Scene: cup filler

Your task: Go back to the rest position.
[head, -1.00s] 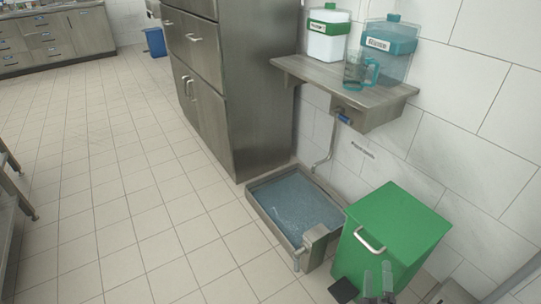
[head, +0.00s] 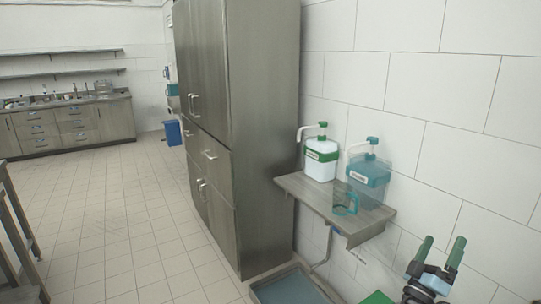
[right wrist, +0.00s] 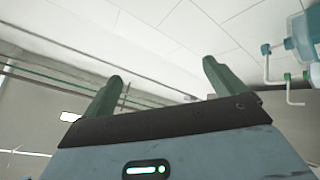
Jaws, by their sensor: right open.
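My right gripper (head: 443,246) is raised at the lower right of the head view, with its two green fingers pointing up and apart. It is empty and stands to the right of the wall shelf, not touching anything that I can see. In the right wrist view the same fingers (right wrist: 162,72) are spread wide with only ceiling and wall behind them. A clear cup (head: 345,204) with a teal handle stands on the shelf (head: 310,194). My left gripper is not in view.
A white bottle with a green pump (head: 320,158) and a teal bottle (head: 368,182) stand on the shelf. A tall steel cabinet (head: 262,130) is left of it. A basin (head: 288,288) and part of a green bin (head: 377,298) are below.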

